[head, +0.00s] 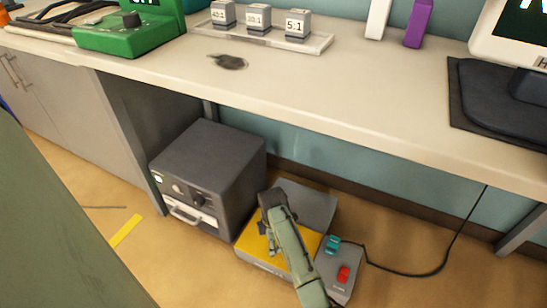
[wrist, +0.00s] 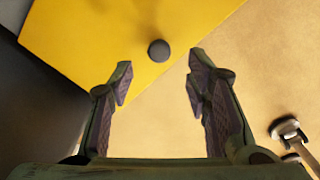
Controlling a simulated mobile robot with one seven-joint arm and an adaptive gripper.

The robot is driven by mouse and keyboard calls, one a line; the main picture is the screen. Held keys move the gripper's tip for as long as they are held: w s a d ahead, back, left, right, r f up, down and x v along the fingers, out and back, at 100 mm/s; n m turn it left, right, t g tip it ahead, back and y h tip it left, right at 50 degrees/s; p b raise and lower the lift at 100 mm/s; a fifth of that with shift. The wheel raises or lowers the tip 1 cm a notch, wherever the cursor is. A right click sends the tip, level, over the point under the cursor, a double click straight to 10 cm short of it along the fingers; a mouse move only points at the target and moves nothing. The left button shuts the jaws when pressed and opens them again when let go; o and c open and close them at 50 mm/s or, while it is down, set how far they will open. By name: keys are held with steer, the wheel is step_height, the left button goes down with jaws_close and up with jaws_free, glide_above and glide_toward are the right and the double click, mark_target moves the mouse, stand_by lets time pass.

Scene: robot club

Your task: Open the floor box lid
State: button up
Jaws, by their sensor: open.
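The floor box (head: 262,266) sits on the floor under the bench, with a yellow lid panel (head: 252,236) on top. The yellow panel fills the upper left of the wrist view (wrist: 100,35), with a dark round knob (wrist: 159,50) near its edge. My gripper (head: 268,236) is over the yellow panel in the head view, and my arm hides part of the box. In the wrist view my gripper (wrist: 160,75) is open and empty, its fingertips apart below the knob. The panel looks flat; I cannot tell whether any edge is raised.
A grey panel (head: 308,205) lies behind the yellow one. A unit with teal (head: 333,244) and red (head: 343,274) switches is at the right, with a black cable (head: 420,274). A dark grey cabinet (head: 213,165) stands left. The bench top (head: 350,85) overhangs behind.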

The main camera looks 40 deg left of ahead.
step_height(320, 180, down, 6)
steer(key=shift+r+b, duration=0.1)
steer(key=shift+b, duration=0.4)
steer(key=shift+c, duration=0.3)
jaws_close()
stand_by(0.3)
